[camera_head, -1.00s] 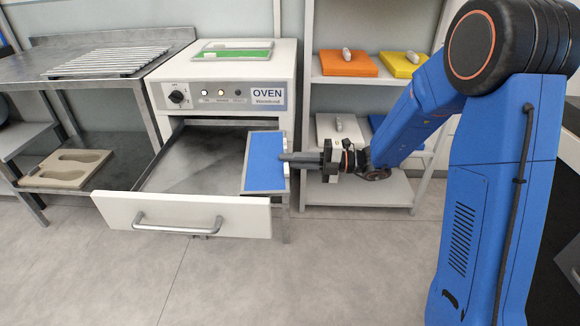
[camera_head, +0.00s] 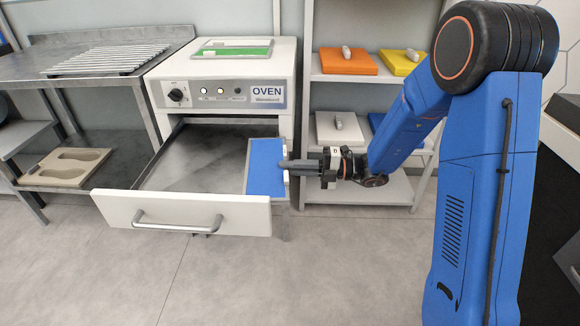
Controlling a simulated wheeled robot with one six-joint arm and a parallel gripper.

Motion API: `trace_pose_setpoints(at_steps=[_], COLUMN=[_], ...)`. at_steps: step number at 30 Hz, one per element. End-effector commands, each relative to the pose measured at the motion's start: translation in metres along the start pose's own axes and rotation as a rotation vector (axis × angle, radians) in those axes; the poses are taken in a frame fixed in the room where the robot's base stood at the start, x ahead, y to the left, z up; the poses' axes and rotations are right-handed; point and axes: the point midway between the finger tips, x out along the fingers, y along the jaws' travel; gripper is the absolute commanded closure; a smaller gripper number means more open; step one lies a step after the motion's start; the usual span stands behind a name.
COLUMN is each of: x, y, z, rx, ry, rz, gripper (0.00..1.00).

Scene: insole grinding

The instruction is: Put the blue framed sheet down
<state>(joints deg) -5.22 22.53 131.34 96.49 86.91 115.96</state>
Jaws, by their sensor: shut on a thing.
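The blue framed sheet (camera_head: 265,165) has a blue face and a thin grey border. It is over the right part of the open oven drawer and overlaps the drawer's right side. My gripper (camera_head: 288,165) comes in from the right and is shut on the sheet's right edge. The open drawer (camera_head: 150,213) has a white front with a grey handle and a dark grey inside. I cannot tell whether the sheet touches the drawer floor.
The oven (camera_head: 228,92) carries a green framed sheet (camera_head: 235,47) on top. Right of it, a shelf (camera_head: 345,77) holds orange (camera_head: 347,63), yellow (camera_head: 400,63), white and blue blocks. A metal table (camera_head: 60,75) stands left. The left and middle of the drawer are clear.

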Motion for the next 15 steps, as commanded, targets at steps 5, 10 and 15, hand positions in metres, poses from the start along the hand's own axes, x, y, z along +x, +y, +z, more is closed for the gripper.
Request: trace_pose_setpoints(at_steps=[5,10,15], x=[0.0000,0.0000,0.0000], y=[0.0002,0.0001,0.0041], z=[0.0000,0.0000,0.0000], rx=[0.000,0.000,-0.002], ry=[0.000,0.000,0.000], rz=[0.000,0.000,0.000], gripper=[0.72,0.72,0.72])
